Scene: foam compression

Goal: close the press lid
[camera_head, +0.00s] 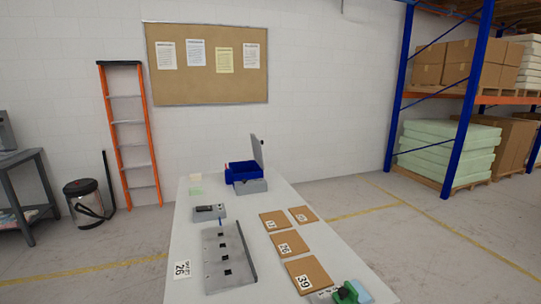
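The press stands at the far end of the white table. It seems to be the grey base (251,187) with a grey lid (258,152) standing nearly upright above it, so the lid is open. A blue open bin (243,172) is right behind or beside the base; I cannot tell whether it belongs to the press. Neither of my grippers shows in the head view.
The white table (190,228) holds a grey plate with several dark blocks (228,256), a small grey device (209,213), several numbered brown cards (291,243) and a green object (346,292) at the near right. A ladder (128,130) leans on the wall.

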